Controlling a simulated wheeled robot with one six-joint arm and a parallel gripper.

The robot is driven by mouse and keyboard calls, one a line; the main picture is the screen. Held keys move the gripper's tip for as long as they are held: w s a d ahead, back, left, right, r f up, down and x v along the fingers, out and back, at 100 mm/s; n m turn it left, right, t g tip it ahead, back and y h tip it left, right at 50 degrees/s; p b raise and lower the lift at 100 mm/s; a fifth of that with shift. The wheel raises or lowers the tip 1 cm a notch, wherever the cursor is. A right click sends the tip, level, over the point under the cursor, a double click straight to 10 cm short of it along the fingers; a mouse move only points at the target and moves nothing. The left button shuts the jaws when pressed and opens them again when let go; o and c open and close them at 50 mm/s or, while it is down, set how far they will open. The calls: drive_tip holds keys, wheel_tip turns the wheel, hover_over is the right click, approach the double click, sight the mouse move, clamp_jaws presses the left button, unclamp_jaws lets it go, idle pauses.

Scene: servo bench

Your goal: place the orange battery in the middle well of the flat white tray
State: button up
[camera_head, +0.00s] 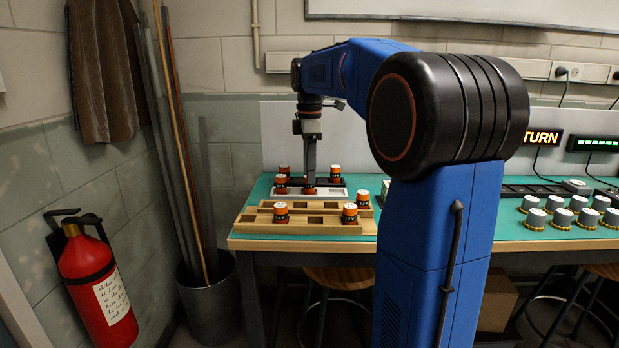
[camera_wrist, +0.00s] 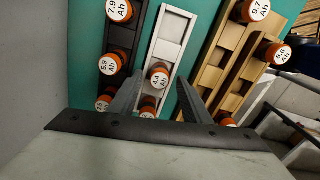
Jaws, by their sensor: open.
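The flat white tray (camera_head: 335,193) lies on the bench; it also shows in the wrist view (camera_wrist: 177,22). An orange battery marked 4.4 Ah (camera_wrist: 158,75) stands upright at about the tray's middle well, and shows under my gripper in the head view (camera_head: 309,190). My gripper (camera_wrist: 160,80) points down over it, open, with one finger on each side; I cannot tell whether either finger touches it. Another orange battery (camera_wrist: 148,104) stands at the tray's near end in the wrist view, the left end in the head view (camera_head: 281,188). The opposite end well is empty.
A dark rack (camera_wrist: 122,38) with several orange batteries stands close beside the tray. Wooden racks (camera_head: 330,229) with more batteries stand on its other side. Green mat (camera_head: 365,182) shows between the racks.

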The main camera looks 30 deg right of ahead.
wheel_tip(320, 180, up, 10)
drive_tip(key=shift+f, duration=0.25)
idle(0.6)
